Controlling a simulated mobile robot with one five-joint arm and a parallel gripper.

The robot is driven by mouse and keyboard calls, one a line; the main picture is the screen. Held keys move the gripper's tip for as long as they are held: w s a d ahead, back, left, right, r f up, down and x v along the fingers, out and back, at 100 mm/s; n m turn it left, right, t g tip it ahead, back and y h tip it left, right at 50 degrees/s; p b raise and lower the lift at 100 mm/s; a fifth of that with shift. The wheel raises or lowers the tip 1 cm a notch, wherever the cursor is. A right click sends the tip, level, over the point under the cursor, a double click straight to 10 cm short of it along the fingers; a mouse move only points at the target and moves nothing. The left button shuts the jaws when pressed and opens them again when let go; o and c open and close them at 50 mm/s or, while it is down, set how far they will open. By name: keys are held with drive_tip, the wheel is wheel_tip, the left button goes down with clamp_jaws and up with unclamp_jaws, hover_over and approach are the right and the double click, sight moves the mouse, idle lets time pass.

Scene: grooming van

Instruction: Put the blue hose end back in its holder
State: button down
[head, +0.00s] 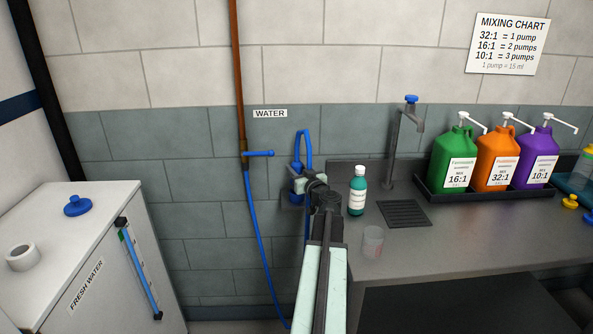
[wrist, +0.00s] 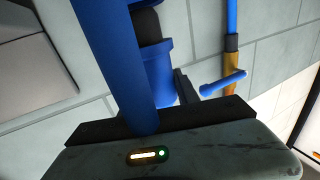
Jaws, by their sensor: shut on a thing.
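The blue hose (head: 304,134) arches up in a narrow loop in front of the grey tile wall. My gripper (head: 308,185) is shut on the blue hose end just under this loop, left of the counter. In the wrist view a thick blue tube (wrist: 105,50) runs down to my dark jaws (wrist: 160,125). Behind it shows a wider blue collar (wrist: 158,78) with a black piece (wrist: 148,24). A dark blue part (head: 296,198) shows low at the gripper's left; I cannot tell whether it is the holder. My gripper hides where the hose end meets the holder.
A copper pipe (head: 237,70) with a blue tap lever (head: 259,153) and hanging hose (head: 257,225) is on the left. A green bottle (head: 357,192), clear cup (head: 373,241) and steel tap (head: 394,150) stand right on the counter (head: 450,235). A white cabinet (head: 85,240) stands left.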

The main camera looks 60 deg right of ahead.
drive_tip(key=shift+f, duration=0.1)
drive_tip(key=shift+f+b, duration=0.6)
drive_tip(key=shift+b, duration=0.15)
drive_tip(key=shift+f, duration=0.1)
drive_tip(key=shift+f+b, duration=0.35)
drive_tip(key=shift+b, duration=0.1)
drive_tip(key=shift+f+b, duration=0.65)
idle(0.6)
drive_tip(key=c, duration=0.8)
unclamp_jaws()
drive_tip(key=shift+c, duration=0.2)
drive_tip(key=v, duration=0.7)
drive_tip(key=shift+s+a, duration=0.2)
drive_tip(key=shift+s, duration=0.15)
